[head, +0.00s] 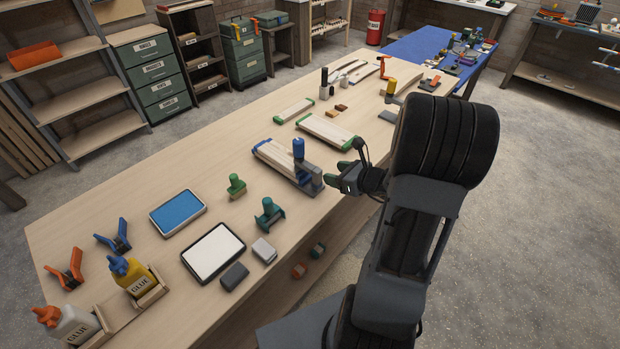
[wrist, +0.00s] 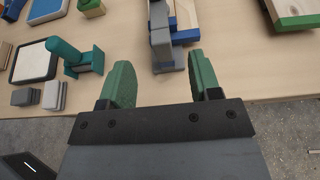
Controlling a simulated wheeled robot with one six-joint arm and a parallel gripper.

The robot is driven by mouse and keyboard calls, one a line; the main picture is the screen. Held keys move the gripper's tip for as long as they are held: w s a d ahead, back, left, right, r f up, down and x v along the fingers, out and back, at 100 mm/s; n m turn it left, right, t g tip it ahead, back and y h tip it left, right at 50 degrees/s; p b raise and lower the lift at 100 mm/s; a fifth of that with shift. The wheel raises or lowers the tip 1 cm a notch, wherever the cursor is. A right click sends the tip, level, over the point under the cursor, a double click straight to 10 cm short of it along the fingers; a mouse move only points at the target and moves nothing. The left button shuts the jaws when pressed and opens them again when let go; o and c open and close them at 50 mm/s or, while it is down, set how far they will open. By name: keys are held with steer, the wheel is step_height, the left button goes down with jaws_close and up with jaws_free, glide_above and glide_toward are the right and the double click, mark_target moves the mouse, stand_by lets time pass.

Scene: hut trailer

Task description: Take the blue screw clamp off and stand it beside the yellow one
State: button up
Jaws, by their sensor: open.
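The blue screw clamp (head: 299,150) has a blue upright handle and a grey body. It sits at the near end of a wooden board with blue edges (head: 268,155) on the workbench. The clamp's grey body (wrist: 161,45) also shows in the wrist view, ahead of and between the fingers; its blue handle is hard to make out there. My gripper (head: 338,174) is open and empty at the bench's right edge, just short of the blue clamp. Its green fingers (wrist: 161,82) are apart.
Green-edged boards (head: 325,130) lie behind the blue clamp.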

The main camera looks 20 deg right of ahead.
mark_target(314, 167)
steer(key=p+x, duration=0.2)
steer(key=x, duration=0.8)
steer(key=shift+w+a+f, duration=0.1)
steer(key=shift+w, duration=0.1)
steer(key=shift+c, duration=0.3)
jaws_close()
stand_by(0.9)
